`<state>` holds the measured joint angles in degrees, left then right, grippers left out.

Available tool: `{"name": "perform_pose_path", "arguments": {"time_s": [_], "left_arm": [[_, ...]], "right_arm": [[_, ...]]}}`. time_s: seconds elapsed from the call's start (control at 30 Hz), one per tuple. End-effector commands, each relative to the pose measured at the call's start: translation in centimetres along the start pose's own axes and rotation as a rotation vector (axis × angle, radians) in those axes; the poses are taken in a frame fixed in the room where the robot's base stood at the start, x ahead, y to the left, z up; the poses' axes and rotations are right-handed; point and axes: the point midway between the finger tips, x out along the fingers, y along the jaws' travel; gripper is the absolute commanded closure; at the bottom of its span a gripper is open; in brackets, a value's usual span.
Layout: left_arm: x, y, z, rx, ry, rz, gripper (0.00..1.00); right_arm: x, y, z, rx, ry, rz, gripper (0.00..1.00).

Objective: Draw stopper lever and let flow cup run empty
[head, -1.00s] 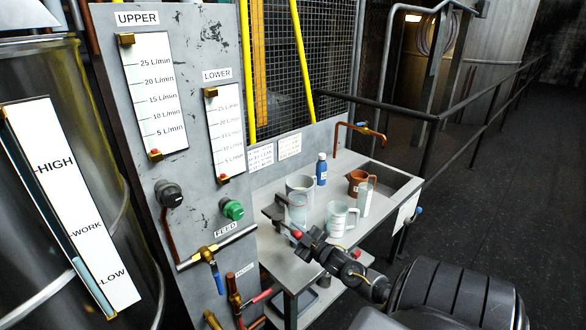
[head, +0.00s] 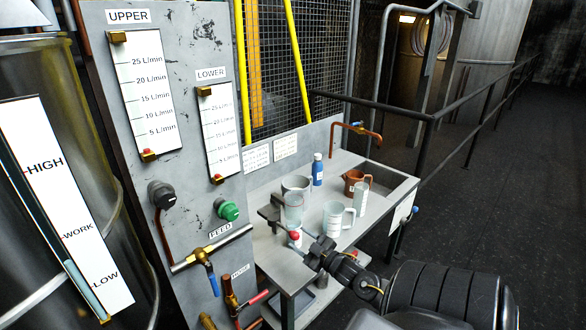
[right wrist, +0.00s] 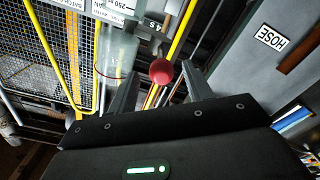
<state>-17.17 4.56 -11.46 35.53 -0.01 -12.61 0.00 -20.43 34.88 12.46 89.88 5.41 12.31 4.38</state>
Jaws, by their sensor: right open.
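A red ball knob (head: 295,235), which looks like the stopper lever's end, shows at the bench's near left. In the right wrist view the red knob (right wrist: 161,71) appears between my right gripper's open fingers, and contact cannot be told. My right gripper (head: 312,247) is just right of and below the knob in the head view. A clear vessel (head: 293,208) stands above the knob beside a dark bracket (head: 270,212); whether it is the flow cup or a beaker is unclear. A clear cylinder (right wrist: 115,62) shows left of the knob in the wrist view. My left gripper is not visible.
On the bench (head: 370,232) stand a clear handled jug (head: 336,218), a tall glass (head: 361,199), a copper jug (head: 353,178), a blue bottle (head: 318,170) and a grey mug (head: 296,184). The gauge panel (head: 190,130) stands close on the left. Open floor lies right.

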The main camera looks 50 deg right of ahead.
Motion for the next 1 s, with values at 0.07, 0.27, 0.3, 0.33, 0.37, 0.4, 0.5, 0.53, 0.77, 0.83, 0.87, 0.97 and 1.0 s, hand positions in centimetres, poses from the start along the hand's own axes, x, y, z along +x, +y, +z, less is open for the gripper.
{"name": "perform_pose_path", "arguments": {"time_s": [0.07, 0.27, 0.3, 0.33, 0.37, 0.4, 0.5, 0.53, 0.77, 0.83, 0.87, 0.97, 1.0], "left_arm": [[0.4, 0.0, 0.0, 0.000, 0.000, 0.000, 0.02], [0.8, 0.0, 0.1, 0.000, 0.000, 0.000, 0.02], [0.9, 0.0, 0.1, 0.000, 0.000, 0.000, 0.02], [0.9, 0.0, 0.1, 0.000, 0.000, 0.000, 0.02], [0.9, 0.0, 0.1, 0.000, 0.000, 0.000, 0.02], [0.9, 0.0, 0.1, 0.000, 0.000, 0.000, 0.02], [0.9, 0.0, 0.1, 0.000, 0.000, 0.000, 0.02], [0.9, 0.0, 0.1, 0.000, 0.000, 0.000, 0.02], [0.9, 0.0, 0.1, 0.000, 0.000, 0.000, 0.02], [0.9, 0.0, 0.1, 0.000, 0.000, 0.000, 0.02], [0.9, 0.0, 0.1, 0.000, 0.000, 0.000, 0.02], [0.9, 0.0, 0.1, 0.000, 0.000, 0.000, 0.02], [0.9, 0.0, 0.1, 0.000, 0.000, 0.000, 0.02]], "right_arm": [[-1.8, -0.2, 0.2, -0.001, -0.002, -0.002, 0.50], [-4.6, 0.0, 0.1, -0.001, 0.000, 0.001, 0.50], [-4.9, 0.0, 0.1, 0.000, 0.001, 0.001, 0.50], [-5.1, 0.0, 0.1, 0.000, 0.001, 0.000, 0.50], [-5.3, 0.0, 0.1, 0.000, 0.001, 0.001, 0.50], [-5.4, 0.0, 0.0, 0.000, 0.001, 0.001, 0.50], [-5.6, 0.1, 0.0, 0.000, 0.001, 0.002, 0.50], [-5.6, 0.1, 0.0, 0.000, 0.001, 0.002, 0.50], [-5.5, 0.1, 0.0, 0.000, 0.001, 0.001, 0.50], [-5.5, 0.1, 0.0, 0.000, 0.001, 0.001, 0.50], [-5.5, 0.1, 0.0, 0.000, 0.001, 0.001, 0.50], [-5.5, 0.1, 0.0, 0.000, 0.001, 0.001, 0.50], [-5.5, 0.1, 0.0, -0.001, 0.001, 0.001, 0.50]]}}
